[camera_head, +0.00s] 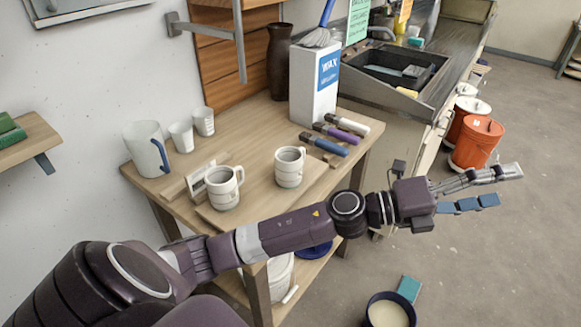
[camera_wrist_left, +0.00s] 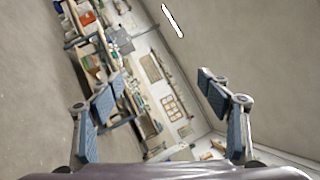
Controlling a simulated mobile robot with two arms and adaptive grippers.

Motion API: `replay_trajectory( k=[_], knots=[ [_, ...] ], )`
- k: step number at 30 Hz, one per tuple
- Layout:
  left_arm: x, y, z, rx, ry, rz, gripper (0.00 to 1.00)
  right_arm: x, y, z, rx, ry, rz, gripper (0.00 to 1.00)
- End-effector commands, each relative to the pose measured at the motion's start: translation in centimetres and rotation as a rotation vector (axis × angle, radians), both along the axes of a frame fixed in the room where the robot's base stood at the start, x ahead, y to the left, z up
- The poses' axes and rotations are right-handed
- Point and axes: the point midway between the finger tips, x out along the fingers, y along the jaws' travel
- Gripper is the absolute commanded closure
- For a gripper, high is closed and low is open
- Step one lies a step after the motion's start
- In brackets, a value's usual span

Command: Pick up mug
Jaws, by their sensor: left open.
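Two white mugs stand upright on the wooden table in the head view. One mug (camera_head: 224,190) is on a wooden board at the front left, its handle to the right. The other mug (camera_head: 289,167) stands to its right and a little further back. My left gripper (camera_head: 502,186) is open and empty, stretched out over the floor to the right of the table, well apart from both mugs. In the left wrist view the gripper (camera_wrist_left: 160,83) shows two spread fingers with nothing between them. I cannot make out a mug there. My right gripper is not in view.
The wooden table (camera_head: 251,127) also holds a blue-handled pitcher (camera_head: 143,150), two white cups (camera_head: 181,137), a wax box (camera_head: 313,85), a dark vase (camera_head: 279,65) and several tubes (camera_head: 342,133). Orange buckets (camera_head: 476,143) stand on the floor behind my gripper.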

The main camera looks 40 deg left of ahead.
Motion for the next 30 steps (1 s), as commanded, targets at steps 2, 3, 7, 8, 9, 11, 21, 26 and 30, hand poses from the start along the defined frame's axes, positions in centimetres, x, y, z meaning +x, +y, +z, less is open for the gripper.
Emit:
replay_trajectory(
  k=[2, 3, 7, 8, 9, 11, 21, 26, 30],
  knots=[
    [-0.4, -1.2, -0.7, 0.195, -0.114, -0.095, 0.29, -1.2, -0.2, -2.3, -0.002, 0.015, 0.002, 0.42],
    [-0.6, -1.5, -1.5, 0.294, -0.161, -0.142, 0.29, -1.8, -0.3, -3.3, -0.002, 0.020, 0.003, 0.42],
    [-0.7, -0.3, -5.2, 0.626, -0.272, -0.285, 0.29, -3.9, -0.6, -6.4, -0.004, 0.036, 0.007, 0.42],
    [-0.6, 0.5, -6.1, 0.703, -0.288, -0.314, 0.29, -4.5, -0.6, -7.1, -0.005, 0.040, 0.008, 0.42],
    [-0.4, 1.8, -7.4, 0.808, -0.302, -0.354, 0.29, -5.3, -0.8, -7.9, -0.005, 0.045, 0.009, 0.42],
    [0.0, 4.6, -9.2, 0.964, -0.309, -0.409, 0.29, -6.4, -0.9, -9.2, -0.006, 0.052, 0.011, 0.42],
    [-0.4, 30.3, -11.6, 1.706, 0.006, -0.632, 0.29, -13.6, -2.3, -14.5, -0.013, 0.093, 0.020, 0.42],
    [-3.4, 39.3, -9.2, 1.849, 0.226, -0.686, 0.29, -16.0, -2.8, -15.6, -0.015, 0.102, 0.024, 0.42],
    [-5.2, 42.7, -8.0, 1.887, 0.329, -0.708, 0.29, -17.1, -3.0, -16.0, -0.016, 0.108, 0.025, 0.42]
  ],
)
